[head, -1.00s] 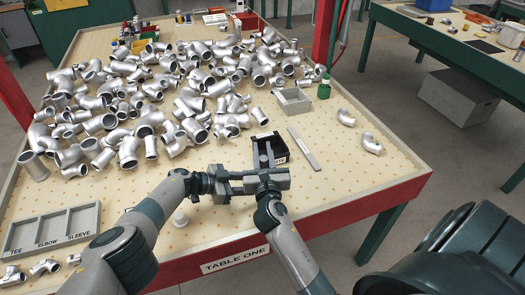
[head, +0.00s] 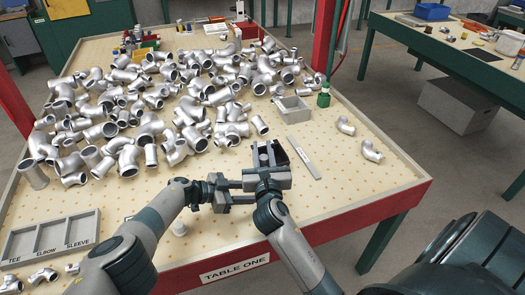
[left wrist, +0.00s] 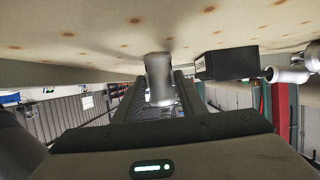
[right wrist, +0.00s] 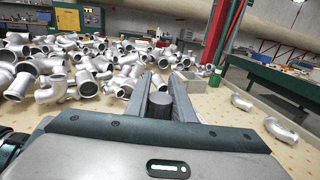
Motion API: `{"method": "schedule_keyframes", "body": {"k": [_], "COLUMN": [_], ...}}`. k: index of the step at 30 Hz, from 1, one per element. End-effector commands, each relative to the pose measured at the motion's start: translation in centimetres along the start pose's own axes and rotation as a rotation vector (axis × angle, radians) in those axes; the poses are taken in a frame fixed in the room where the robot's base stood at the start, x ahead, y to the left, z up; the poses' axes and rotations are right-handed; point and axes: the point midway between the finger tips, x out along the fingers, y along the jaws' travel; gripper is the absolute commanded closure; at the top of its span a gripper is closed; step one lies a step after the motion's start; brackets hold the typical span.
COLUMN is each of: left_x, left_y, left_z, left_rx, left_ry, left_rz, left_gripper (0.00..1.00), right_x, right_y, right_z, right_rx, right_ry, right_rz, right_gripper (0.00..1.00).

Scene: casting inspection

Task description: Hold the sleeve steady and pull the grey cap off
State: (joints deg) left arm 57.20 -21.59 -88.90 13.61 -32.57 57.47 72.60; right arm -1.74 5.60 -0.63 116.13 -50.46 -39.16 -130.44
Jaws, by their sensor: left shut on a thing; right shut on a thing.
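A silver sleeve (left wrist: 160,85) sits between the fingers of my left gripper (head: 240,192) in the left wrist view, and the jaws are shut on it. A dark grey cap (right wrist: 160,104) sits between the fingers of my right gripper (head: 266,155), which is shut on it. A brighter silver part shows just beyond the cap in the right wrist view. The two grippers are close together above the table's front part. In the head view the gripper bodies hide most of both parts, so I cannot tell whether cap and sleeve still touch.
Many silver fittings (head: 150,125) cover the table's back and left. A grey tray (head: 50,240) marked TEE, ELBOW, SLEEVE is at front left. A black box (left wrist: 226,63) stands close to the grippers. A grey bin (head: 292,110), green bottle (head: 323,97) and flat bar (head: 304,157) lie right.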

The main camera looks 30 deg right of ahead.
Motion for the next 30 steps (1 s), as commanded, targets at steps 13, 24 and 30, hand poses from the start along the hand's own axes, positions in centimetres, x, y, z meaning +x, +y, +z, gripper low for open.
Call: {"method": "schedule_keyframes", "body": {"k": [13, 24, 30], "left_x": [0.0, -0.8, -2.0], "left_y": [0.0, -0.2, -0.2], "left_z": [0.0, 0.1, 0.2], "left_rx": [0.0, 0.001, 0.001], "left_ry": [0.0, -0.001, -0.002], "left_rz": [0.0, 0.0, 0.0], "left_gripper": [0.41, 0.41, 0.41], "right_x": [0.0, 0.0, 0.0], "right_y": [0.0, 0.0, 0.0], "right_z": [0.0, 0.0, 0.0], "right_rx": [0.0, 0.0, 0.0], "right_ry": [0.001, 0.001, 0.001], "right_rz": [0.0, 0.0, 0.0], "right_gripper": [1.0, 1.0, 1.0]}}
